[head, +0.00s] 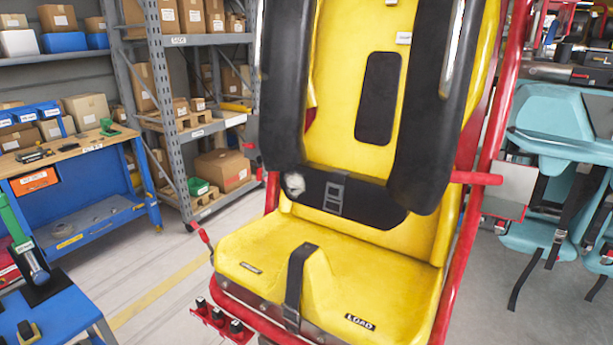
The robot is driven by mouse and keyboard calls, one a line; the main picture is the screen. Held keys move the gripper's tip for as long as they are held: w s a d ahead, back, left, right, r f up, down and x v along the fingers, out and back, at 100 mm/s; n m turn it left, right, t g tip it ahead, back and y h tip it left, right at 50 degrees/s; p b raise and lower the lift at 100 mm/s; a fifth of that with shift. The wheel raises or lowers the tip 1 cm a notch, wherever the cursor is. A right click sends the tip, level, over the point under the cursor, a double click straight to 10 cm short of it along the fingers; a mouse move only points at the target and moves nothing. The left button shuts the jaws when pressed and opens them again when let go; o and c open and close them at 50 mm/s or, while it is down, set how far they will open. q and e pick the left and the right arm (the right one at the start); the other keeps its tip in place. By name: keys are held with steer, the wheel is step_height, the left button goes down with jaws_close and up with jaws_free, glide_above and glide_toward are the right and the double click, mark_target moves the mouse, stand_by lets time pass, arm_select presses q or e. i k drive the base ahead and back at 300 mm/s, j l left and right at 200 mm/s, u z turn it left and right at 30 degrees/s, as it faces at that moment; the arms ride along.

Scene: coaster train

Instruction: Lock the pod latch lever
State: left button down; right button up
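A yellow ride seat (340,240) in a red tube frame fills the middle of the head view. A small lever with a red grip (205,236) stands at the left side of the seat, tilted up to the left; it looks like the pod latch lever, but no label on it is readable. Its lower end meets the seat's left edge. I cannot tell whether it is locked. Black padded shoulder restraints (430,110) hang over the backrest, with a black belt (335,195) across it. Neither of my grippers is in view.
A red bracket with several black knobs (222,320) sits below the seat's front left. A blue workbench (75,185) and a grey shelf rack (160,90) stand at the left. Teal seats (560,140) stand at the right. The floor (150,275) left of the seat is clear.

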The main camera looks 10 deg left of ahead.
mark_target(202, 232)
steer(key=l+u, duration=0.25)
steer(key=u, duration=0.2)
steer(key=l+u, duration=0.25)
steer(key=u, duration=0.15)
steer(key=l+u, duration=0.25)
steer(key=u, duration=0.2)
steer(key=i+j+z, duration=0.15)
steer(key=z, duration=0.8)
steer(key=i+j+z, duration=0.25)
steer(key=j, duration=0.15)
steer(key=j+z, duration=0.25)
steer(key=j, duration=0.2)
steer(key=j+z, duration=0.25)
steer(key=j, duration=0.2)
steer(key=i+j, duration=0.1)
steer(key=j, duration=0.75)
steer(key=i+z, duration=0.05)
